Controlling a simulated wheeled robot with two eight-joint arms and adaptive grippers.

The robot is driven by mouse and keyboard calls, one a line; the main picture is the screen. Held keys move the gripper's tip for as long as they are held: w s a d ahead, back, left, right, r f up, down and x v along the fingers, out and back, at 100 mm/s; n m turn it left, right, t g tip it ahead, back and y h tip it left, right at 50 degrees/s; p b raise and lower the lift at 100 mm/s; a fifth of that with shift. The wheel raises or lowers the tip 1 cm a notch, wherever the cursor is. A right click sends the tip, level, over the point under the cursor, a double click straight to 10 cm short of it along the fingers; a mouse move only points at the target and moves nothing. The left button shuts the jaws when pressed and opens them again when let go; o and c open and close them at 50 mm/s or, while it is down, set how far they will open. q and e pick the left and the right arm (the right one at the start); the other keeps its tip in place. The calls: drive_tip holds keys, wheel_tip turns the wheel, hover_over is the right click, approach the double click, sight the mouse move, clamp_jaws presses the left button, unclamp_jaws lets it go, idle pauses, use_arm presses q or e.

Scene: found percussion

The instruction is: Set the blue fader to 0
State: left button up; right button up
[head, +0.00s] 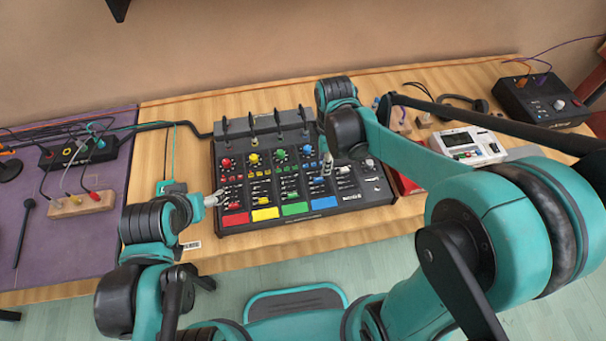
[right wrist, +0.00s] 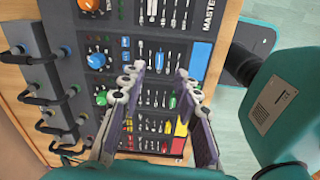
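The black mixer (head: 300,170) lies on the wooden table in the head view, with red, yellow, green and blue pads along its front. The blue pad (head: 324,203) marks the blue channel; it also shows in the right wrist view (right wrist: 200,60). A blue knob (right wrist: 96,60) is in line with it. The fader strip (right wrist: 160,60) runs between them; I cannot tell the blue fader's cap for certain. My right gripper (right wrist: 158,76) is open over the blue and green strips, holding nothing; in the head view (head: 327,165) it is small. My left gripper (head: 213,199) is at the mixer's left edge, its opening unclear.
Several cable plugs (right wrist: 48,90) stand up along the mixer's back edge. A white device (head: 467,145) and a black box (head: 541,100) are to the right. A wooden block with jacks (head: 82,204) lies on the purple mat (head: 70,245) at left.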

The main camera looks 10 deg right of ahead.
sight(319, 179)
drive_tip(key=shift+w+a+n, duration=0.15)
drive_tip(key=shift+a+n, duration=0.3)
drive_tip(key=shift+n, duration=0.05)
drive_tip(key=shift+a+f+n, duration=0.2)
drive_tip(key=shift+f+n, duration=0.1)
wheel_tip(319, 179, down, 8)
drive_tip(key=b, duration=0.3)
drive_tip(key=shift+r, duration=0.1)
use_arm(q)
drive_tip(key=shift+s+a+f, duration=0.2)
drive_tip(key=shift+f, duration=0.4)
drive_tip(key=shift+s+a+f, duration=0.15)
drive_tip(key=shift+f, duration=0.45)
use_arm(e)
clamp_jaws()
